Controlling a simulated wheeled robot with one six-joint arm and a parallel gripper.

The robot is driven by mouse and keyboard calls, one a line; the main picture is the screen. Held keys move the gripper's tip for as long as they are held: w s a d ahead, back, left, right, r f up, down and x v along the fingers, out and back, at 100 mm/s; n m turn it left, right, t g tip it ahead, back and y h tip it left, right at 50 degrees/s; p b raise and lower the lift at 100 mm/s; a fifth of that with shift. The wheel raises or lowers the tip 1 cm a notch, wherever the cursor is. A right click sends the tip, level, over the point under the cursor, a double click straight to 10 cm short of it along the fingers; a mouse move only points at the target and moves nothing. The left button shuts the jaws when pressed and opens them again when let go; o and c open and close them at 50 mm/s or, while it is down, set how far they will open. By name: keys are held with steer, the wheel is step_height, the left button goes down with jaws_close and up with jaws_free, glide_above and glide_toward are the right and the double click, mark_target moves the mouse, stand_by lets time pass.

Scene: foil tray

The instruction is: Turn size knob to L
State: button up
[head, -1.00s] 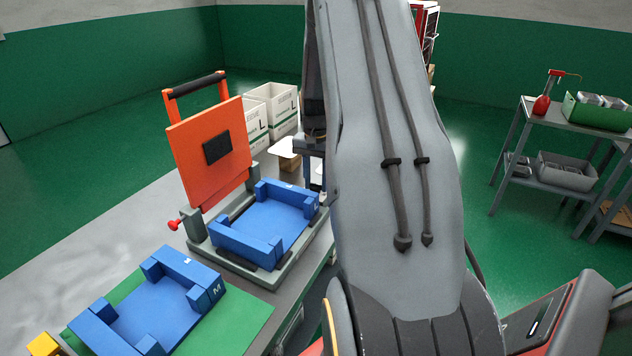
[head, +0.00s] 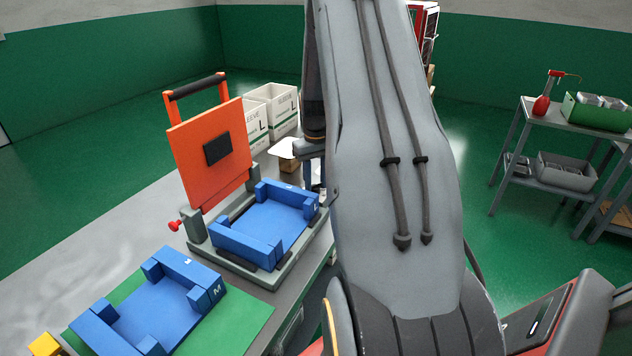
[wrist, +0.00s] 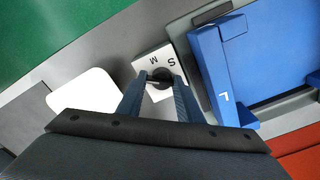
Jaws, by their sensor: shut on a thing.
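The size knob (wrist: 162,76) is a dark round knob on a white plate (wrist: 144,66), seen in the wrist view. The letters M and S show on the plate beyond the knob; the near part of the plate is hidden by my gripper. My gripper (wrist: 160,86) is shut on the knob, one grey-blue finger on each side. I cannot tell clearly where the knob points. In the head view my arm hides the knob and the fingertips.
A blue fixture (head: 262,225) marked L sits beside the knob, in the grey press with a raised orange lid (head: 190,165). Another blue fixture (head: 206,290) marked M lies on a green mat (head: 235,318). A white card (head: 283,146) lies near the knob.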

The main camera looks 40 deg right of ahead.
steer(key=shift+w+r+n, duration=0.1)
steer(key=shift+n, duration=0.3)
steer(key=o, duration=1.1)
steer(key=shift+r+b, duration=1.2)
steer(key=shift+r, duration=2.65)
steer(key=a, duration=0.7)
steer(key=shift+s+a+r, duration=0.15)
steer(key=shift+s+a, duration=0.05)
steer(key=shift+s, duration=0.05)
steer(key=shift+n+t, duration=0.7)
steer(key=s+a, duration=0.5)
steer(key=a, duration=0.3)
steer(key=s+a+f, duration=0.1)
steer(key=s+a, duration=0.4)
steer(key=a, duration=0.4)
steer(key=s+a+f, duration=0.1)
steer(key=s+a, duration=0.5)
steer(key=a, duration=0.2)
steer(key=shift+a+b, duration=0.3)
steer(key=shift+b, duration=0.1)
